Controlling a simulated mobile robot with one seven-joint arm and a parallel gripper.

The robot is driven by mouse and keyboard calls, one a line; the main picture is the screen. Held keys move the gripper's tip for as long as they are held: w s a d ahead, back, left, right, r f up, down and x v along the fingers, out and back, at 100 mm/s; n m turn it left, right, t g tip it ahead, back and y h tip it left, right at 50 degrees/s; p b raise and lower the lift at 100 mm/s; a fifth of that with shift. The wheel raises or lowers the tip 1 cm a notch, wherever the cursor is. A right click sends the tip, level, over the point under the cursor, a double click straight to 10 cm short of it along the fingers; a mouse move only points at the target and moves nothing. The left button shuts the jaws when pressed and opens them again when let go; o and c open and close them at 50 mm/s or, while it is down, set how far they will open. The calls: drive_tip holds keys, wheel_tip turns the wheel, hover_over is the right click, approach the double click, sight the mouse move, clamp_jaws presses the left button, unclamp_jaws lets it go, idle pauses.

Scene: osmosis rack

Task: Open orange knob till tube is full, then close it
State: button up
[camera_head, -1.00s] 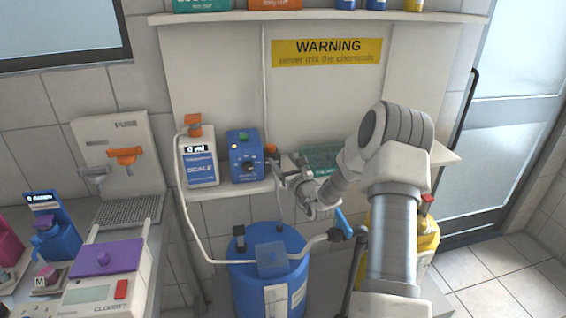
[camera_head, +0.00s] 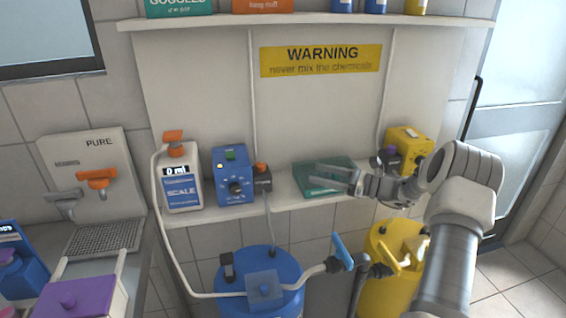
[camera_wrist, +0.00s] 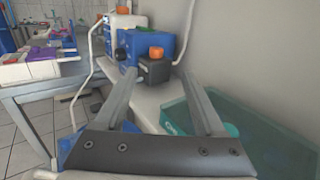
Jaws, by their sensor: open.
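A small dark box with an orange knob (camera_head: 261,168) on top stands beside a blue pump (camera_head: 232,175) on the lower shelf. The same orange knob shows ahead of my fingers in the wrist view (camera_wrist: 156,52). A white SCALE bottle (camera_head: 181,180) with an orange top reads 0 ml. Thin pale tubes (camera_head: 253,90) run up the wall and down from the bottle; I cannot tell whether they hold liquid. My gripper (camera_head: 325,179) is open and empty, to the right of the orange knob and apart from it, with its fingers pointing left above the teal tray.
A teal tray (camera_head: 305,188) lies on the shelf by my gripper. A yellow box (camera_head: 408,145) stands further right. Blue (camera_head: 245,270) and yellow (camera_head: 375,285) barrels stand below, with a blue-handled valve (camera_head: 343,250). A PURE dispenser (camera_head: 95,150) with an orange tap is at left.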

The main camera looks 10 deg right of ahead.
sight(268, 172)
drive_tip(key=x, duration=0.5)
drive_tip(key=p+x, duration=0.1)
drive_tip(key=x, duration=1)
drive_tip(key=shift+a+f, duration=0.35)
drive_tip(key=shift+a, duration=0.05)
drive_tip(key=shift+c, duration=0.4)
clamp_jaws()
